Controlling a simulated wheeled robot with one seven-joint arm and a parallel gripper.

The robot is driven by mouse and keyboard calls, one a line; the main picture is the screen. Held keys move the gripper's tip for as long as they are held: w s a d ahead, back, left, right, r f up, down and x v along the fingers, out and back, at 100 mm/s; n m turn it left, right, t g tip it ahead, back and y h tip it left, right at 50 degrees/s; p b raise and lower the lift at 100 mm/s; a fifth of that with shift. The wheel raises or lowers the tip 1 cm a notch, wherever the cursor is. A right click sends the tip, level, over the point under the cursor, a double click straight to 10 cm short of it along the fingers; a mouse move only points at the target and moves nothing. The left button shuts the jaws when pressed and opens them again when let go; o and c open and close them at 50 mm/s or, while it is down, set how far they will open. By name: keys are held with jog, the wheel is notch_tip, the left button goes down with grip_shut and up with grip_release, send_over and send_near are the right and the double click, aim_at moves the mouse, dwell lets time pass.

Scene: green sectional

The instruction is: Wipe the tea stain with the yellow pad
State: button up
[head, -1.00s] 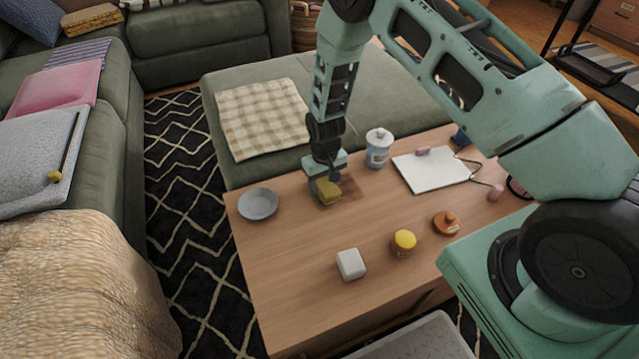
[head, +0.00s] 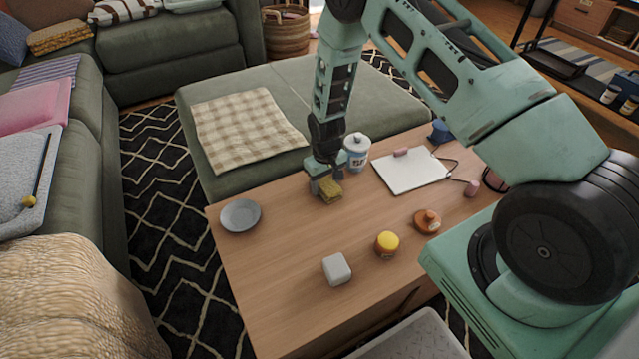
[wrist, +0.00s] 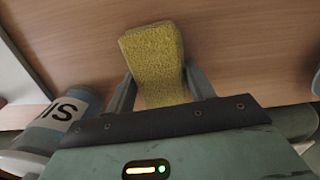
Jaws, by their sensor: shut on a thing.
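The yellow pad (head: 330,192) is held in my gripper (head: 324,179), low at the wooden table top near its far edge. In the wrist view the pad (wrist: 155,62) sits between the two grey fingers (wrist: 161,86), its rough yellow face towards the camera. Whether it touches the wood is hard to tell. I can make out no tea stain on the bare wood now; the area under and behind the pad is hidden.
On the table (head: 285,250) are a grey plate (head: 241,215), a white-lidded canister (head: 357,152) close right of my gripper, a white pad of paper (head: 412,172), a yellow-lidded jar (head: 387,244), an orange-brown object (head: 427,221) and a white block (head: 337,269).

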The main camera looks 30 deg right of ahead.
jog(key=shift+d+r, duration=0.1)
jog(key=shift+d, duration=1.75)
jog(key=shift+r+p, duration=2.6)
jog(key=shift+r, duration=0.4)
jog(key=shift+r, duration=0.1)
jog(key=shift+r+p, duration=1.2)
jog(key=shift+r, duration=0.25)
